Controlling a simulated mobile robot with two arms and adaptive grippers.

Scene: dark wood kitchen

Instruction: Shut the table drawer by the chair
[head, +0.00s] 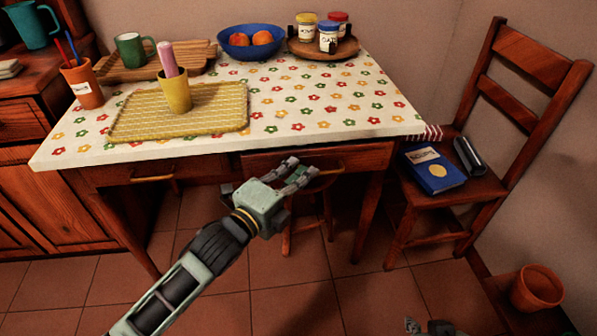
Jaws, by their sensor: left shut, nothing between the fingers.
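The wooden table (72,150) has a floral cloth and two drawers under its front edge. The drawer by the chair (353,159) is the right one, with a brass-coloured handle (335,168). Its front sits close under the table edge; I cannot tell whether a gap remains. My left gripper (302,174) is shut and empty, in front of this drawer with its fingertips near the handle's left part. Whether they touch is unclear. It hides the drawer's left part. Part of my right gripper (430,328) shows at the bottom edge, far from the drawer; most is out of frame.
The wooden chair (470,189) stands right of the table, with a blue book (433,170) on its seat. A stool (300,240) is under the table. A terracotta pot (538,288) is at lower right. The left drawer (150,171) is beside. Floor in front is clear.

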